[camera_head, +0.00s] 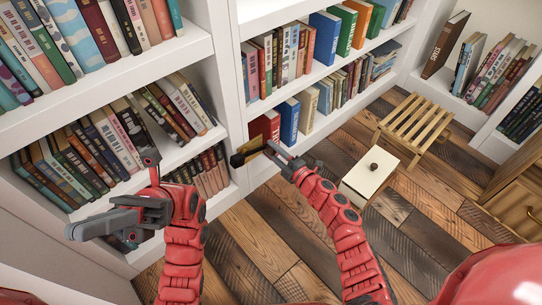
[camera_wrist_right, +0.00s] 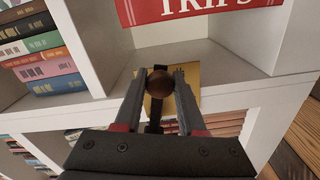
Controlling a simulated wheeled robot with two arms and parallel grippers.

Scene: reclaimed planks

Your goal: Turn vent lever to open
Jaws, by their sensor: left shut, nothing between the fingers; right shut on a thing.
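The vent lever (camera_wrist_right: 154,118) is in the right wrist view, a dark shaft with a round brown knob (camera_wrist_right: 159,85). Behind it is a brass-coloured plate (camera_wrist_right: 193,75) on the white shelf front. My right gripper (camera_wrist_right: 160,74) is shut on the knob, one finger on each side. In the head view my right gripper (camera_head: 269,147) is at the bookcase beside the plate (camera_head: 253,144); the lever is mostly hidden there. My left gripper (camera_head: 78,231) is shut and empty, at the lower left in front of the left bookshelf.
White bookcases full of books stand around. A red book (camera_wrist_right: 200,8) is just above the plate. A pale box with a dark knob (camera_head: 368,180) and a slatted wooden stool (camera_head: 416,124) stand on the plank floor (camera_head: 265,235). A wooden cabinet (camera_head: 520,205) is at the right.

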